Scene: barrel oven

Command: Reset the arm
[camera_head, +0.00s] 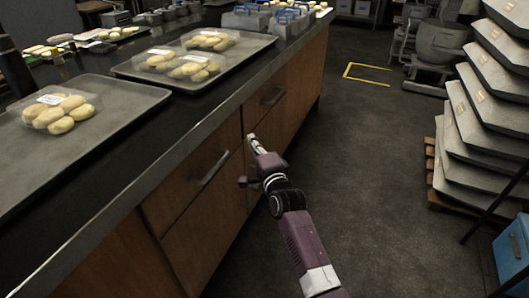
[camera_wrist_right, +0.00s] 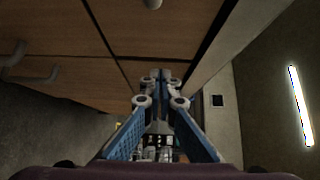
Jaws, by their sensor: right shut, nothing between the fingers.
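My right arm reaches up from the bottom of the head view, beside the front of the wooden counter. My right gripper (camera_head: 253,140) is at its end, close to the drawer fronts and below the counter top. In the right wrist view the right gripper (camera_wrist_right: 161,76) has its fingertips together with nothing between them. Whether it touches the counter front, I cannot tell. My left gripper does not show in either view.
The counter (camera_head: 165,150) carries trays (camera_head: 120,100) with packs of rolls (camera_head: 60,112). Drawer handles (camera_head: 213,168) stick out near my right gripper. Stacked grey slabs (camera_head: 470,165) stand on a pallet at the right, with a blue box (camera_head: 513,250) nearby. The floor (camera_head: 360,180) between is clear.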

